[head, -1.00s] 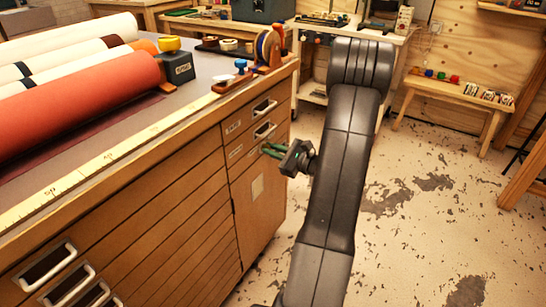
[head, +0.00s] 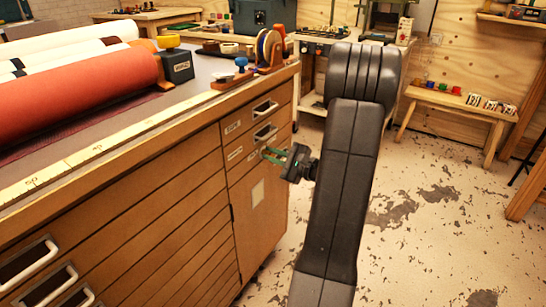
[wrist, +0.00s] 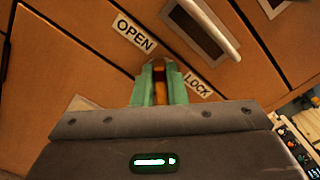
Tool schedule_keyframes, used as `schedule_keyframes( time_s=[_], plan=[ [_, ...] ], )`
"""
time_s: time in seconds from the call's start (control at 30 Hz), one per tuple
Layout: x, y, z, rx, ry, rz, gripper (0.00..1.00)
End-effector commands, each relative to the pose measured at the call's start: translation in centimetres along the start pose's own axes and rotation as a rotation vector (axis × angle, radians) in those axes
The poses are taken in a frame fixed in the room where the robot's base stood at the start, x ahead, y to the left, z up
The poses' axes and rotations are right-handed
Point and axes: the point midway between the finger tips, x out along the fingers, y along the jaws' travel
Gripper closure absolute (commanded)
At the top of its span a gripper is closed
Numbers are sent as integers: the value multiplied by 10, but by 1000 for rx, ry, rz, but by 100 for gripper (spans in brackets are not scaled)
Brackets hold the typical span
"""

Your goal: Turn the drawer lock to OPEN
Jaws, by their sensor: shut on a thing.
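My gripper (head: 266,153) reaches the front of the wooden cabinet (head: 262,222), at the small drawers of its right-hand column. In the wrist view its green fingers (wrist: 159,72) are closed around the drawer lock, which shows as an orange strip (wrist: 159,90) between them. An OPEN label (wrist: 134,32) sits up and left of the fingers. A LOCK label (wrist: 197,85) sits to their right. The fingers hide most of the lock, so its exact pointing cannot be told. In the head view the lock is too small to make out.
A metal drawer handle (wrist: 215,20) is close above the fingers in the wrist view. Rolls, including a red one (head: 75,92), lie on the cabinet top beside a black block (head: 177,66). A low bench (head: 460,103) stands at the right. Open floor (head: 430,235) lies right of the cabinet.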

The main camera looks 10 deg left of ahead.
Motion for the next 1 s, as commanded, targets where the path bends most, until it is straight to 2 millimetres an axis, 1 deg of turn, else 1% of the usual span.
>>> schedule_keyframes(
  time_s=[0.17, 0.2, 0.3, 0.57, 0.67, 0.77, 0.83, 1.0],
  plan=[
    [0, 1, 0, 0, 2, 2, 100],
    [0, 1, -1, 0, 2, 2, 84],
    [0, 1, 0, 0, 1, 2, 66],
    [0, 0, 0, 1, 1, 1, 66],
    [-5, 0, 0, 1, 1, 0, 66],
    [-16, -1, 0, 1, 3, 0, 66],
    [-28, -2, 0, 2, 3, -2, 66],
    [-67, -2, 0, 2, 5, -3, 66]
  ],
)
